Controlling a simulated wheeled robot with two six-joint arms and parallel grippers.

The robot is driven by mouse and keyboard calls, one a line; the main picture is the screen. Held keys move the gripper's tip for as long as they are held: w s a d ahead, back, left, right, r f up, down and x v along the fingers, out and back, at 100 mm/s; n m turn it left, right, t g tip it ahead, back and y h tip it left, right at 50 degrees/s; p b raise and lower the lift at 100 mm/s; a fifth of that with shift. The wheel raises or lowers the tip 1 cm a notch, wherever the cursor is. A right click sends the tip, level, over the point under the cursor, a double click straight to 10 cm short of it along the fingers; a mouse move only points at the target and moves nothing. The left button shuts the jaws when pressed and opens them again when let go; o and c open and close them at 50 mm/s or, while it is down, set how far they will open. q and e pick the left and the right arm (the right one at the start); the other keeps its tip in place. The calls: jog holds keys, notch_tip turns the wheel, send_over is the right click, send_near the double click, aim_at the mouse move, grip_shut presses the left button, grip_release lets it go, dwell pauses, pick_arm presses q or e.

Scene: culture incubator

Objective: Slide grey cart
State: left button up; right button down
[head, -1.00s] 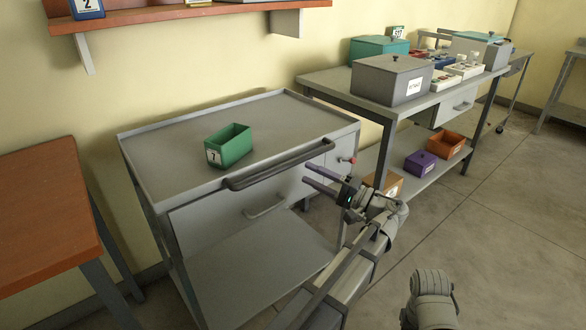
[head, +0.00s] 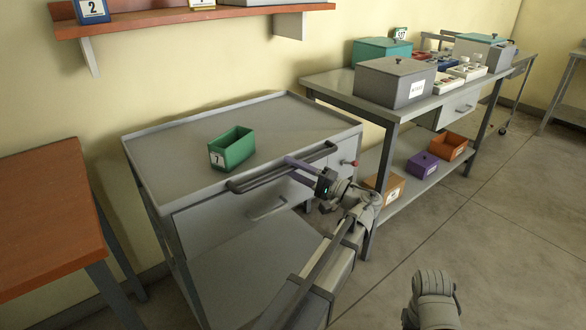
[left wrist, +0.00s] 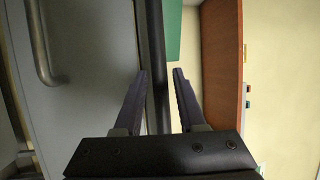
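The grey cart (head: 185,160) stands against the wall in the head view, with a flat rimmed top, a drawer and a lower shelf. Its dark push handle (head: 250,182) runs along the front edge of the top. My left gripper (head: 293,168) is at the right part of this handle. In the left wrist view the two fingers (left wrist: 160,74) are apart, and the dark handle bar (left wrist: 155,40) passes between them, nearer the left finger. Contact cannot be told. My right gripper is out of view.
A green bin (head: 233,148) labelled 7 stands on the cart top. A wooden-topped table (head: 45,215) is to the left. A grey bench (head: 345,83) with boxes on it stands to the right. Open floor (head: 480,240) lies at the right front.

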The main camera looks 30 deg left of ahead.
pick_arm(q)
grip_shut()
dwell(1.1)
